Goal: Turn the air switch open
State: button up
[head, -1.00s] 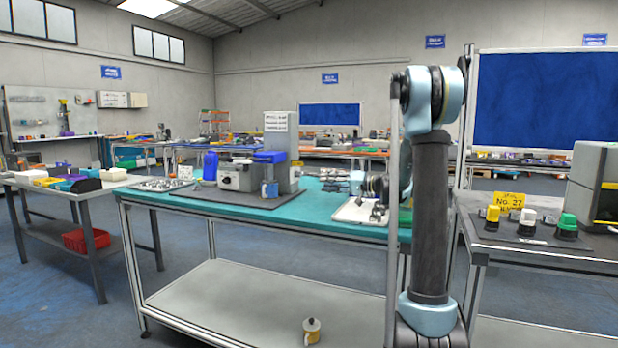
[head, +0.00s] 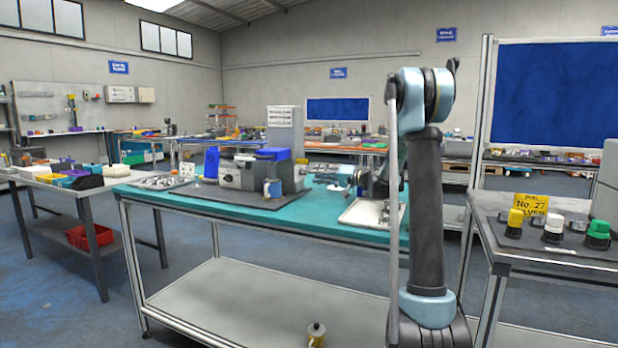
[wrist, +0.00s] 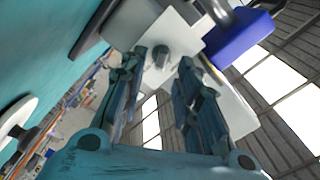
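A grey machine (head: 238,172) with blue parts stands on a dark mat on the teal table. In the wrist view, a small dark grey round knob (wrist: 161,56), which looks like the air switch, sits on a pale panel (wrist: 178,38). My gripper (wrist: 166,70) points at this panel with its two fingers apart, one on each side of the knob in the picture. I cannot tell whether they reach or touch it. In the head view, my gripper (head: 333,178) is small, to the right of the machine; the switch cannot be made out there.
A white tray (head: 372,213) lies below my arm at the table's right. A blue block (wrist: 240,36) is beside the panel. A right-hand bench holds yellow, white and green-topped items (head: 597,234). A side table (head: 70,183) with bins stands left.

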aim_at(304, 172)
jog(key=shift+x, duration=2.4)
grip_shut()
